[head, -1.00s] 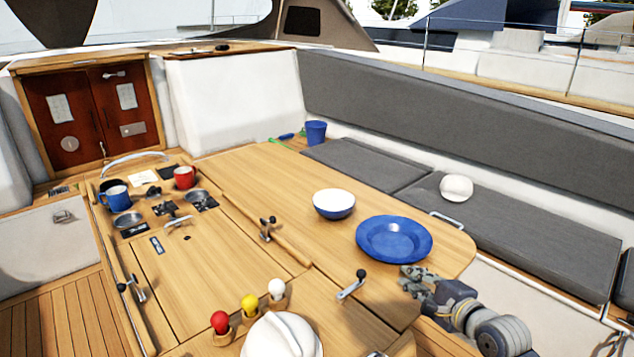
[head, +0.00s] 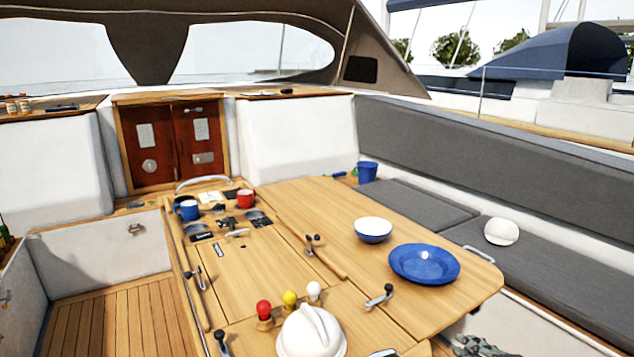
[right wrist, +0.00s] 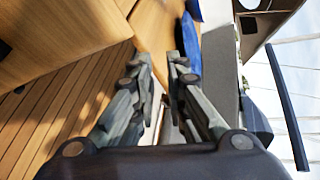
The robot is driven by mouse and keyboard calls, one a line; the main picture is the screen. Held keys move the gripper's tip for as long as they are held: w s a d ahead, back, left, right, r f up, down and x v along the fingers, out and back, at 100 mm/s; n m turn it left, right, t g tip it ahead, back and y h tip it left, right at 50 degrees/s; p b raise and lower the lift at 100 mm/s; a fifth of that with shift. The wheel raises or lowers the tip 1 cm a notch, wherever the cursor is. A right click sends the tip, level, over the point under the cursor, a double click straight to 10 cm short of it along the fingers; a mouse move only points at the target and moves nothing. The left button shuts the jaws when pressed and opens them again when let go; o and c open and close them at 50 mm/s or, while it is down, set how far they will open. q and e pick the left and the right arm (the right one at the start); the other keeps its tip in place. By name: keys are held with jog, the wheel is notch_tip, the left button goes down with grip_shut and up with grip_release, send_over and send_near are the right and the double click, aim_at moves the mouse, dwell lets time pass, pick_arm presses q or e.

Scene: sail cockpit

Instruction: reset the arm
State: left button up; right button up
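My right gripper (head: 482,345) shows at the bottom right edge of the head view, partly cut off, below the table's right corner. In the right wrist view my right gripper (right wrist: 160,68) has its two fingers apart with a narrow gap between the tips, and nothing is held. It is clear of the blue plate (head: 424,265) and the white-and-blue bowl (head: 373,230) on the table. My left gripper is not in view.
The wooden table (head: 310,205) also bears mugs, winch handles and red, yellow and white knobs. A white domed cover (head: 312,335) stands in front. A grey bench (head: 560,280) with a white cap (head: 501,231) runs along the right. The wooden floor (head: 105,315) at left is clear.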

jog(key=s+a+f+n+g+h, duration=0.1)
jog(key=s+a+f+n+g, duration=0.35)
jog(key=s+f+n, duration=0.35)
jog(key=s+a+f+n+g, duration=0.3)
jog(key=s+a+f+n, duration=0.3)
jog(key=s, duration=0.4)
jog(key=s+f+n+g+h, duration=0.25)
jog(key=s+n, duration=0.45)
jog(key=s, duration=0.5)
notch_tip(320, 180, down, 25)
jog(key=s+g, duration=0.2)
jog(key=s+d+f+g, duration=0.1)
jog(key=s+d+f, duration=0.1)
jog(key=s+f, duration=1.4)
jog(key=shift+s+f+y+b, duration=0.3)
jog(key=shift+s+f+y, duration=0.05)
jog(key=shift+s, duration=0.1)
